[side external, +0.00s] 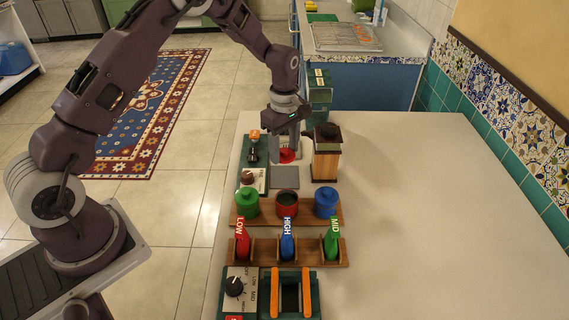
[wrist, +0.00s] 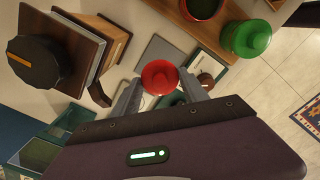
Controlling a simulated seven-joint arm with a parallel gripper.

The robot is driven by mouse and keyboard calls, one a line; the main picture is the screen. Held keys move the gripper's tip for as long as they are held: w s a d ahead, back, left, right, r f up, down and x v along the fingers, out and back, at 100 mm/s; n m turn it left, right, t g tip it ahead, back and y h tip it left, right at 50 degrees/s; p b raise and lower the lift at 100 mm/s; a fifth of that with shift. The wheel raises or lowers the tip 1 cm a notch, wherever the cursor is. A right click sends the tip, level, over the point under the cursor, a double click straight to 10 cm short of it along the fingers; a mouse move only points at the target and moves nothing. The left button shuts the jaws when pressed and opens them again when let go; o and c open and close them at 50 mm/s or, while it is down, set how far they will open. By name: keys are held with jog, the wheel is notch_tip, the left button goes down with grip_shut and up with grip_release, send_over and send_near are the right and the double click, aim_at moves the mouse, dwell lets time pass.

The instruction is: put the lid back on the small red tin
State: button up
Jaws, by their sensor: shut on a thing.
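My gripper (side external: 287,150) is shut on the red lid (side external: 287,156), which has a small round knob. The wrist view shows the lid (wrist: 160,76) between the two fingertips (wrist: 160,84). The small red tin (side external: 287,206) stands lidless, its dark inside showing, in the middle of a wooden rack (side external: 270,221). In the wrist view the tin (wrist: 203,9) is partly cut off at the top edge. The gripper and lid are behind the tin in the side view, beyond a flat grey plate (side external: 285,178), apart from the tin.
A lidded green tin (side external: 247,203) and blue tin (side external: 326,203) flank the red tin. A wooden grinder-like box (side external: 326,160) stands right of my gripper. Labelled coloured handles (side external: 287,246) stand in front. The counter's right side (side external: 430,220) is clear.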

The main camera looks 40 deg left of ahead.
aim_at(285, 152)
jog(key=r, duration=0.3)
jog(key=shift+s+d, duration=0.2)
jog(key=shift+d, duration=0.15)
jog(key=s+d+r+m, duration=0.3)
jog(key=s+d+m, duration=0.3)
jog(key=s+d, duration=0.2)
jog(key=shift+d+f, duration=0.2)
jog(key=shift+f, duration=3.2)
jog(key=shift+f, duration=0.15)
jog(key=o, duration=1.9)
